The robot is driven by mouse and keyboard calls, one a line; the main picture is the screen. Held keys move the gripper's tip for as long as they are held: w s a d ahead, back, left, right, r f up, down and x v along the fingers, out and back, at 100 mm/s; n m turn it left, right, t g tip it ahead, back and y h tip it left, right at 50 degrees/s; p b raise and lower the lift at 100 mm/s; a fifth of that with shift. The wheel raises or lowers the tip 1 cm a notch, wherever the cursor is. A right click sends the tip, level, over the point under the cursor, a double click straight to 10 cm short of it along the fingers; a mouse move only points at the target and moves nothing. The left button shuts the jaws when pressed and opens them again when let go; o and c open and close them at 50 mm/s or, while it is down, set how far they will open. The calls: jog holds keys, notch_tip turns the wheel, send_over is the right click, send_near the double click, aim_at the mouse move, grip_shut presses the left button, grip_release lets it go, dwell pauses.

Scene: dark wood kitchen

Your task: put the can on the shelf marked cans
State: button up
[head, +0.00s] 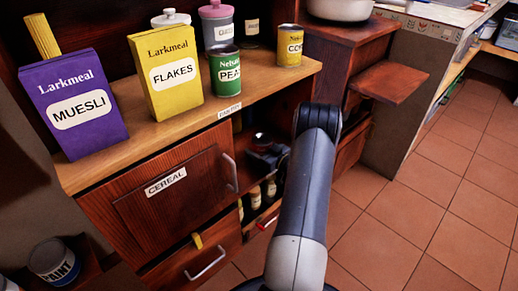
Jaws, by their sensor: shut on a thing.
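My gripper (264,152) is at the open shelf compartment under the counter, right of the door marked CEREAL. It is shut on a can (261,138), of which only a small dark, reddish part shows; its label cannot be read. My arm hides much of the compartment. A small label (229,110) on the counter's front edge above the opening is too small to read surely. A green can marked PEAS (226,75) and a yellow can (289,47) stand upright on the counter.
A purple MUESLI box (77,110) and a yellow FLAKES box (172,75) stand on the counter (150,138). The CEREAL door (172,190) is left of the opening. Several bottles (255,197) stand lower down. A wooden board (390,82) juts out right. The tiled floor (420,200) is clear.

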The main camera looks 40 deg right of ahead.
jog(key=shift+f, duration=0.15)
jog(key=o, duration=1.3)
jog(key=shift+o, duration=0.2)
jog(key=shift+s+d+r, duration=0.1)
jog(key=shift+s+r, duration=0.1)
jog(key=shift+s, duration=0.15)
jog(key=s+d+p, duration=0.1)
jog(key=s+p, duration=0.1)
jog(key=s, duration=0.9)
jog(key=shift+d+p, duration=0.35)
jog(key=shift+s, duration=0.1)
